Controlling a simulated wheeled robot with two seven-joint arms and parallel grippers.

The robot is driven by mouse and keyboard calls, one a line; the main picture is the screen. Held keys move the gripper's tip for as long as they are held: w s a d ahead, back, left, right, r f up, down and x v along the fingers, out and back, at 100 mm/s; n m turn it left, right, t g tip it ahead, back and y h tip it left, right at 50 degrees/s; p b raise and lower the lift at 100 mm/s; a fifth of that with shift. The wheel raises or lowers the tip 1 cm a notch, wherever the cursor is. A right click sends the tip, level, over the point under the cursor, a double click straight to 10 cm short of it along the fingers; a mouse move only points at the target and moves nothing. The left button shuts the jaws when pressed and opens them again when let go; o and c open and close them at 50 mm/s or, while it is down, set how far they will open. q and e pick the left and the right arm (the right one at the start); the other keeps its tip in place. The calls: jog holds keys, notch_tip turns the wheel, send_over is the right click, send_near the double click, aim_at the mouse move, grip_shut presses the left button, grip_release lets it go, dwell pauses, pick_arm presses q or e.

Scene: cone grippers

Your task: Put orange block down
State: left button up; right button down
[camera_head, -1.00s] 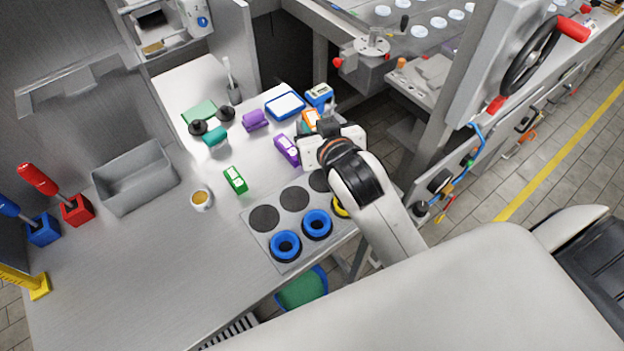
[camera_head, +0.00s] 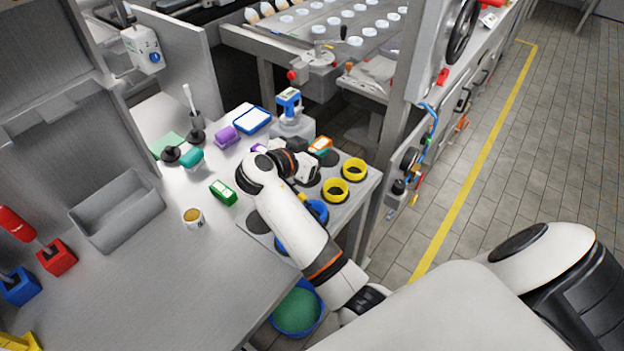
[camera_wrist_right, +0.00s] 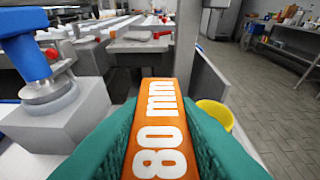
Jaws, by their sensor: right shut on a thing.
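The orange block (camera_head: 320,144) is held in my right gripper (camera_head: 313,154), beyond the grey plate's black discs. In the right wrist view the orange block (camera_wrist_right: 160,128) stands between the teal finger pads, with white "80 mm" lettering facing the camera. The right gripper (camera_wrist_right: 160,145) is shut on it. The head view does not clearly show a gap below the block, so I cannot tell whether it touches the surface. My left gripper is not in view.
A blue-topped gauge (camera_head: 290,103) on a grey base stands close behind the block. Yellow rings (camera_head: 354,169) sit on the plate at right. A green block (camera_head: 223,192), a cup (camera_head: 194,218) and a grey bin (camera_head: 117,213) are left. My arm partly hides blue rings.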

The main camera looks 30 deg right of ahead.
jog(key=shift+f+p, duration=0.35)
jog(key=shift+f, duration=2.8)
jog(key=shift+f, duration=0.1)
jog(key=c, duration=1.1)
grip_release()
